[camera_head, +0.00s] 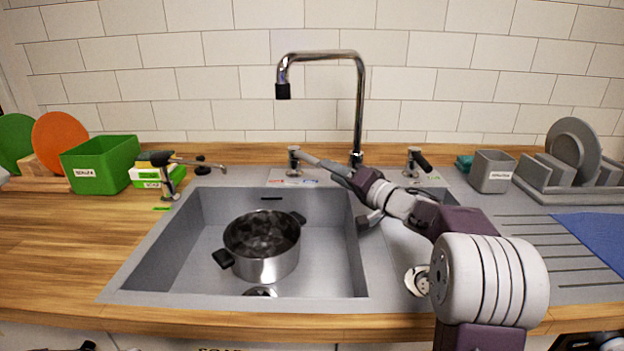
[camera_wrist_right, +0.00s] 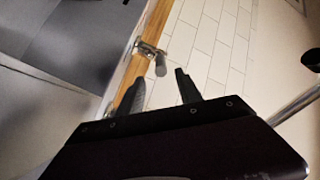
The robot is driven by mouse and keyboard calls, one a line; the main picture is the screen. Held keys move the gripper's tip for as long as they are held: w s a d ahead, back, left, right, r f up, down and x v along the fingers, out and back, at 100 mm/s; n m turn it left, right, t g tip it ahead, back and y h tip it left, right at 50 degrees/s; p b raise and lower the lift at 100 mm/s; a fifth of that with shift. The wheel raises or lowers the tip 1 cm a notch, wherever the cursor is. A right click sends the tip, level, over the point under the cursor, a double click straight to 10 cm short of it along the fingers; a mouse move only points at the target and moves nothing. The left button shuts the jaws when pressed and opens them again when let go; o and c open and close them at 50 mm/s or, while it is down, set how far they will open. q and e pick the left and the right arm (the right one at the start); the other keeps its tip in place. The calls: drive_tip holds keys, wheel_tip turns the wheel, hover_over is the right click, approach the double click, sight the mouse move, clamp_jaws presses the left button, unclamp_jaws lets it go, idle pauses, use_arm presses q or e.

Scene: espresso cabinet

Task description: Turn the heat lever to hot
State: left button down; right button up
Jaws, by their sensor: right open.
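The heat lever (camera_head: 293,160) is a metal post with a short handle, left of the tap at the sink's back edge. Small red and blue marks (camera_head: 292,180) lie at its base. In the right wrist view the lever (camera_wrist_right: 156,58) shows ahead of the two fingers, apart from them. My right gripper (camera_head: 348,194) is open and empty, over the sink's back right part, to the right of the lever. Its dark fingers also show in the wrist view (camera_wrist_right: 158,92). My left gripper is not in view.
The tall tap (camera_head: 359,105) rises just behind my right gripper. A second lever (camera_head: 416,160) stands to its right. Green boxes (camera_head: 100,165) stand left; a grey cup (camera_head: 492,172) and dish rack stand right.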

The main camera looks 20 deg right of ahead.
sight(312, 161)
drive_tip(key=p+x, duration=0.5)
drive_tip(key=x, duration=0.3)
drive_tip(key=shift+w+a+p, duration=0.15)
drive_tip(key=shift+w+p, duration=0.15)
drive_tip(key=shift+w, duration=0.05)
drive_tip(key=shift+w+a+r, duration=0.1)
drive_tip(key=shift+w, duration=0.1)
clamp_jaws()
idle(0.8)
